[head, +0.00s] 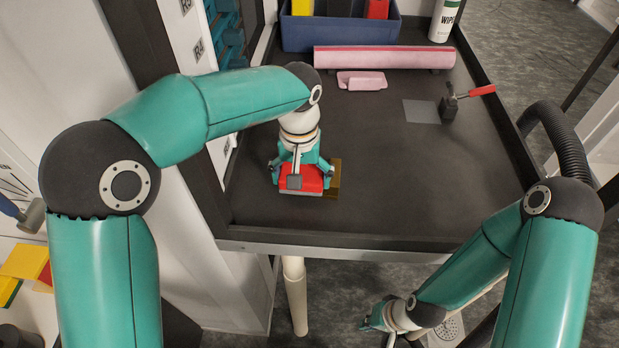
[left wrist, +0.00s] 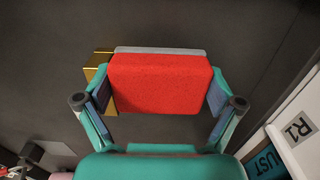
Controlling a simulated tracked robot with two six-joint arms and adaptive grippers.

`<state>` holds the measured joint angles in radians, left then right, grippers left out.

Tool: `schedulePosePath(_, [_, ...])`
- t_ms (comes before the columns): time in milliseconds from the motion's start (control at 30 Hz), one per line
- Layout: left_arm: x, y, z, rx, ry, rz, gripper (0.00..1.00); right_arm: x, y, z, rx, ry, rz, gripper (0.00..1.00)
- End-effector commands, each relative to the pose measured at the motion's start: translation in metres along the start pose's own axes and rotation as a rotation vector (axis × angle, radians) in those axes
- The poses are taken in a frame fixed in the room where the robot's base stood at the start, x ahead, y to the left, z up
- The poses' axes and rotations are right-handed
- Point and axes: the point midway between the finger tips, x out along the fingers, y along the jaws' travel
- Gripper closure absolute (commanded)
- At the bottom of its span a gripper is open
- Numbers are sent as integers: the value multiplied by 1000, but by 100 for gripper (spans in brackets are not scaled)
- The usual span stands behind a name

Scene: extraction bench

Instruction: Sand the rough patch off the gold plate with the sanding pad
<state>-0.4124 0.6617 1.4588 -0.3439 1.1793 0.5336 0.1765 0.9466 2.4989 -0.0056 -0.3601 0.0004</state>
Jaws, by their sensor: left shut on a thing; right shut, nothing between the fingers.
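My left gripper (head: 301,178) is shut on the sanding pad (head: 306,184), a red block with a grey layer along one edge. The pad also shows in the left wrist view (left wrist: 160,82), gripped between both fingers. The gold plate (head: 334,181) lies on the bench under and beside the pad; only a strip of it shows, also in the left wrist view (left wrist: 98,62). The pad covers the rest of the plate, and I cannot make out the rough patch. I cannot tell whether pad and plate touch. My right gripper (head: 372,320) is shut and empty, low in front of the bench.
The dark bench (head: 400,200) is clear right of the plate. A red-handled clamp (head: 450,103) stands beside a grey sheet (head: 421,111).

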Motion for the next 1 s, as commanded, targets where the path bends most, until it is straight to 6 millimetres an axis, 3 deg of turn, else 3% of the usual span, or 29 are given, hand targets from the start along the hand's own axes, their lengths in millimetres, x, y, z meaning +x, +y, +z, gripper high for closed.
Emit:
schedulePosePath(33, [8, -6, 3, 2, -19, -16, 63, 1, 0, 0, 0, 0, 0, 100])
schedulePosePath(167, [8, -7, 3, 3, -19, -17, 63, 1, 0, 0, 0, 0, 0, 100])
schedulePosePath(700, [5, 23, 4, 4, -16, -11, 63, -8, -3, 0, 0, 0, 0, 100])
schedulePosePath(1000, [6, 26, 4, 4, -16, -9, 63, -8, -3, 0, 0, 0, 0, 100])
